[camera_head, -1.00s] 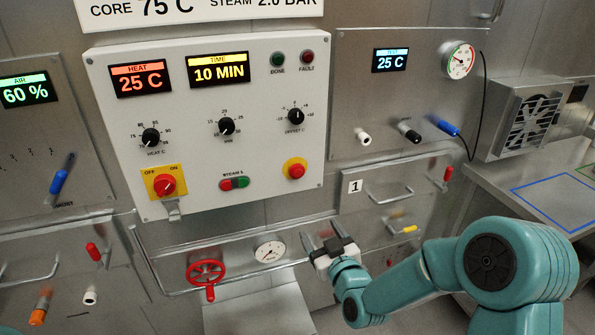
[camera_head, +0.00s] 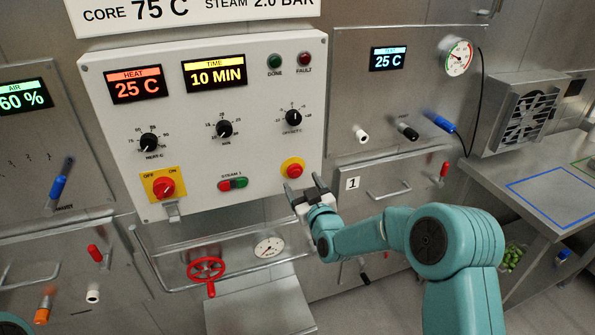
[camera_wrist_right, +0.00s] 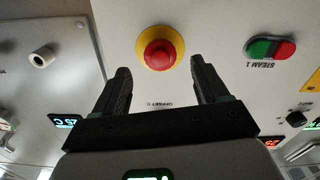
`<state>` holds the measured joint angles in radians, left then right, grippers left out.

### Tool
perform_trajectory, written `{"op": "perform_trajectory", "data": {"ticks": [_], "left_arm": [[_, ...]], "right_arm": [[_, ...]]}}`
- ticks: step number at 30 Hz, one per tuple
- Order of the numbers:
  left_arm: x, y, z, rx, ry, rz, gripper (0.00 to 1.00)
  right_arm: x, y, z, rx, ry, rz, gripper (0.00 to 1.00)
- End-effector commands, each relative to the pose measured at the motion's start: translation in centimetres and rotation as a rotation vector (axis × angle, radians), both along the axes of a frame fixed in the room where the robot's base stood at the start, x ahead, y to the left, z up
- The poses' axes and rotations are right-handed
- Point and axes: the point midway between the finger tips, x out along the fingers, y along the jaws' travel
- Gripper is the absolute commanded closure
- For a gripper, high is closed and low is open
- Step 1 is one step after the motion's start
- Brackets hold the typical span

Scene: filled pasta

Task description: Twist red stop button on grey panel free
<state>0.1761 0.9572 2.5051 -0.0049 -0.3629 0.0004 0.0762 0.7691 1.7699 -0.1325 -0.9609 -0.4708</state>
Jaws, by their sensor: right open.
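The red stop button (camera_head: 292,170) sits on a yellow round base at the lower right of the grey panel (camera_head: 110,90). In the right wrist view the red button (camera_wrist_right: 160,55) shows whole, beyond the fingertips and between their lines. My right gripper (camera_head: 305,186) is open and empty, just below and slightly right of the button in the head view. Its two dark fingers (camera_wrist_right: 158,72) are spread wide and do not appear to touch the button. My left gripper is not in view.
A red-and-yellow off/on switch (camera_head: 163,187) and a red-green steam button pair (camera_head: 233,184) are on the same panel. A rail runs below, with a red valve wheel (camera_head: 207,270) and a gauge (camera_head: 269,247). A steel counter (camera_head: 500,165) stands at right.

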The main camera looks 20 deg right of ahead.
Motion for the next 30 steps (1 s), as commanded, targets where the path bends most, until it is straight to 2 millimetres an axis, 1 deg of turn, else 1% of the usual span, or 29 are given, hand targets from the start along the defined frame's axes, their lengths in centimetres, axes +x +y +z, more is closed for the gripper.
{"op": "perform_trajectory", "data": {"ticks": [1, 3, 6, 9, 12, 20, 21, 23, 24, 25, 26, 30], "left_arm": [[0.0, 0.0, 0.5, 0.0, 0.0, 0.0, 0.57], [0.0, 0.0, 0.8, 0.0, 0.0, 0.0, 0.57], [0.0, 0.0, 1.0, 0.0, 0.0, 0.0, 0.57], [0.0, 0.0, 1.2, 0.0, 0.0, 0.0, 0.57], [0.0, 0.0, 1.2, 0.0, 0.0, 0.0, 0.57], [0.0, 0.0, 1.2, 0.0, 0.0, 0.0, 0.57], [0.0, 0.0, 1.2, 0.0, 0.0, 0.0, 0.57], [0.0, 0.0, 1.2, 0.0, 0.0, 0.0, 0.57], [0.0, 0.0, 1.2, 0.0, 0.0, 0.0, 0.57], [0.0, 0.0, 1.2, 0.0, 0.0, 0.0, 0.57], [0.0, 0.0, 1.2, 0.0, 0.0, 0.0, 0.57], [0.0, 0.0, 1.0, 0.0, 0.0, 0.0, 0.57]], "right_arm": [[1.0, 0.1, 0.2, 0.0, 0.0, 0.0, 0.26], [2.2, 0.1, 0.1, 0.0, 0.0, 0.0, 0.26], [3.4, 0.1, 0.1, 0.0, -0.001, 0.0, 0.26], [4.2, 0.2, 0.0, 0.0, 0.001, 0.0, 0.26], [4.5, 0.1, 0.0, 0.0, 0.0, 0.0, 0.26], [4.6, 0.1, 0.0, 0.0, 0.0, 0.0, 0.26], [4.6, 0.1, 0.0, 0.0, 0.0, 0.0, 0.39], [4.6, 0.1, 0.0, 0.0, 0.0, 0.0, 0.59], [4.6, 0.1, 0.0, 0.0, 0.0, 0.0, 0.72], [4.6, 0.1, 0.0, 0.0, 0.0, 0.0, 0.82], [4.6, 0.1, 0.0, 0.0, 0.0, 0.0, 0.83], [4.6, 0.2, -0.1, 0.003, -0.001, 0.0, 0.83]]}}
